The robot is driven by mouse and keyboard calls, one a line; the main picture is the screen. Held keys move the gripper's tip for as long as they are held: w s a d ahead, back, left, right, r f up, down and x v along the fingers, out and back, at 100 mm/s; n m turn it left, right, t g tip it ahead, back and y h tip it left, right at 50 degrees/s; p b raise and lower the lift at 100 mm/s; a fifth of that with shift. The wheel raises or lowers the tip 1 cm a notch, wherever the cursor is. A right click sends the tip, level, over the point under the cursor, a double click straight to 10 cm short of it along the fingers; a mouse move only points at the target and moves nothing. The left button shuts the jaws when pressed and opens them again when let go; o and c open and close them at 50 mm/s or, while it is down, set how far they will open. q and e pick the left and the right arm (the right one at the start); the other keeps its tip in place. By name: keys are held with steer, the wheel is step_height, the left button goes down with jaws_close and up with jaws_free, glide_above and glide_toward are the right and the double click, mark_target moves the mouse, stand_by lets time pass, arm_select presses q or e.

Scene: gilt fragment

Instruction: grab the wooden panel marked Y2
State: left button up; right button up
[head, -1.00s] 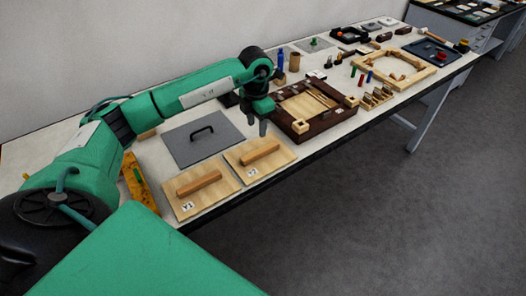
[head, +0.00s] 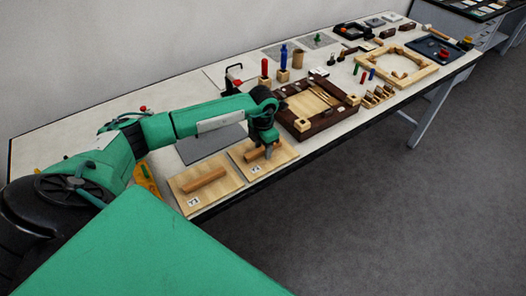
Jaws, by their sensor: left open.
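The wooden panel marked Y2 (head: 281,161) is a light square board lying flat on the table, with a raised wooden bar across it and a small white label at its front. My left gripper (head: 268,152) is open and points down right over that bar, its fingers at the bar's middle. The gripper hides part of the bar, and I cannot tell whether the fingers touch it. A similar panel marked Y1 (head: 213,195) lies to the left, also with a wooden bar. My right gripper is not in view.
A grey plate (head: 207,143) lies behind the panels, partly hidden by my left arm. A dark wooden frame box (head: 309,131) stands close to the right of the Y2 panel. Red (head: 265,68) and blue (head: 283,57) handled tools stand behind. The table's front edge runs close before the panels.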

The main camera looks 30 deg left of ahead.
arm_select(q)
jaws_close()
steer(key=shift+r, duration=0.15)
